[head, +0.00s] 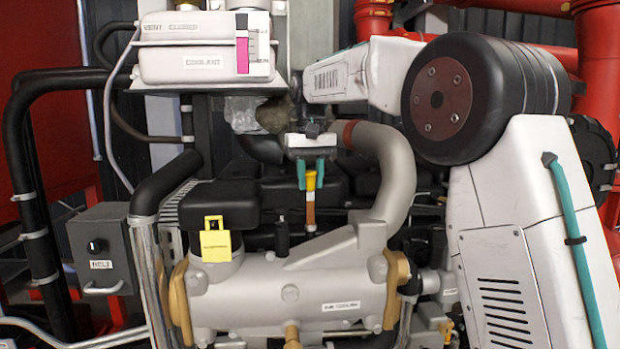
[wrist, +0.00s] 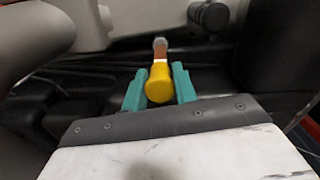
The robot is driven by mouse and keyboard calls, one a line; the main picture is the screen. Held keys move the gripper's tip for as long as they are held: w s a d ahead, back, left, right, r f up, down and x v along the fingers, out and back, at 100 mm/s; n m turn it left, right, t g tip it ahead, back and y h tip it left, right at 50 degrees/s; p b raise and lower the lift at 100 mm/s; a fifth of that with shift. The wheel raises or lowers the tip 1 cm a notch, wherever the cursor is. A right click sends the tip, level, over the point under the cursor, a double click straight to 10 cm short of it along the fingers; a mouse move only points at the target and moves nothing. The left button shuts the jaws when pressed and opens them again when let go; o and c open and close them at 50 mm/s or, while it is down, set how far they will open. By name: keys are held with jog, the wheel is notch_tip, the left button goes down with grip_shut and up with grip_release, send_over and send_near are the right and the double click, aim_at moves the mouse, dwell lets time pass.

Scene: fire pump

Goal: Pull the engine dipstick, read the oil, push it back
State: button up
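The engine dipstick (head: 311,180) has a yellow handle, which also shows in the wrist view (wrist: 159,82). Below the handle are a pale band and an orange-brown length ending in a grey tip or collar. It stands upright behind the grey pipe body. My gripper (head: 311,186) comes down from above, its two teal fingers on either side of the handle. I cannot tell how far the dipstick is seated, and no oil mark shows.
A grey pipe body (head: 300,290) with tan flanges lies in front, a yellow tag (head: 215,243) at its left. A grey curved pipe (head: 394,175) rises close on the right. A white coolant tank (head: 200,62) is above left. A black cap (head: 283,238) stands nearby.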

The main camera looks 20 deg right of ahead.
aim_at(311, 190)
grip_shut()
jog(key=shift+f, duration=2.2)
jog(key=o, duration=0.7)
grip_release()
notch_tip(311, 190, up, 8)
jog(key=shift+f, duration=0.1)
jog(key=shift+c, duration=0.7)
